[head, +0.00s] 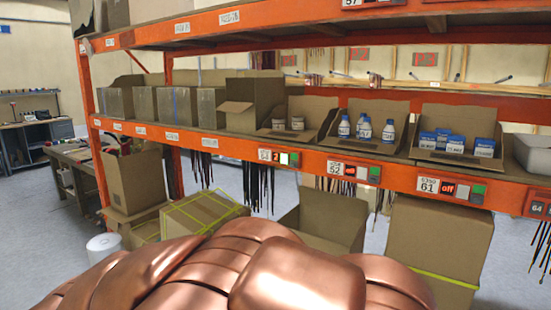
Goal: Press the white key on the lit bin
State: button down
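An orange rack (120,44) holds open cardboard bins, with key panels along the front edge of its middle shelf. The panel under the bin with small white-lidded jars (297,123) shows what looks like a red digit display (275,156), a bright white key (284,158) and a green key (294,160). The panel labelled 52 (350,170), under the bin of white-and-blue bottles (365,127), and the panel labelled 61 (448,188), under the blue-and-white boxes (440,140), have red displays; the one at 61 reads "off". My gripper is not visible; my copper arm fills the bottom centre.
Cardboard boxes (135,178) and a yellow-strapped box (205,212) stand below the shelf, with an open box (325,215) and a large box (440,235) farther right. Dark rods hang under the shelf. A workbench (35,135) stands at far left.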

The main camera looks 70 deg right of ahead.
aim_at(284, 157)
jog(key=z, duration=0.8)
jog(key=i, duration=0.9)
jog(key=z, duration=1.25)
jog(key=i, duration=0.2)
